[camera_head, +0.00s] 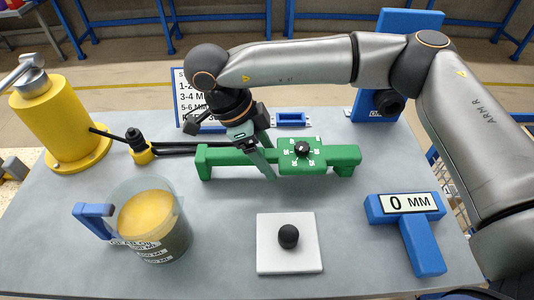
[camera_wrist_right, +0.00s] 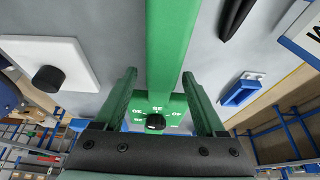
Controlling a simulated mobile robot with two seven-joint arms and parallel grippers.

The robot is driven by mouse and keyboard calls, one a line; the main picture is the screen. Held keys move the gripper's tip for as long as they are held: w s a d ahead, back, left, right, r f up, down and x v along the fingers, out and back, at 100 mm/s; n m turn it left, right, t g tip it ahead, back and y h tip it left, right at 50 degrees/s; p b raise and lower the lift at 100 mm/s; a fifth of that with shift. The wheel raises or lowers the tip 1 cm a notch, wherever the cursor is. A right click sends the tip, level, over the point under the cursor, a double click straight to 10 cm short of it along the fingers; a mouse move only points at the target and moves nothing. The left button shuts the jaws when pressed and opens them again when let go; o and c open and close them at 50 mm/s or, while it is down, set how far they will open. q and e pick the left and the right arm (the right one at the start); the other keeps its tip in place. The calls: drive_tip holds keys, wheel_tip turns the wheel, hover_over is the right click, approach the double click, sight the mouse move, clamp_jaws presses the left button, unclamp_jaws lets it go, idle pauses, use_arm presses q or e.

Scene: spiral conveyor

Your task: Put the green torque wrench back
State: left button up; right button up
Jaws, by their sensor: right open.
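The green torque wrench (camera_head: 325,158) lies across the middle of the grey table, with a black knob and white markings on its dial block. It also shows in the right wrist view (camera_wrist_right: 168,45), running lengthwise. My right gripper (camera_head: 264,158) is over the wrench's bar, just left of the dial block. In the wrist view the fingers of the right gripper (camera_wrist_right: 158,78) are open, one on each side of the bar. I cannot tell whether they touch it. My left gripper is not in view.
A small blue holder (camera_head: 291,119) sits behind the wrench. A white plate (camera_head: 265,259) with a black knob and a blue "0 MM" piece (camera_head: 424,245) lie in front. A jug (camera_head: 170,232) and a yellow pump (camera_head: 60,120) stand left. A blue stand (camera_head: 370,130) is behind right.

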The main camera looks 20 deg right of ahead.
drive_tip(key=p+v, duration=0.1)
drive_tip(key=v, duration=1.1)
drive_tip(key=shift+w+a+r, duration=0.1)
drive_tip(key=shift+r, duration=0.1)
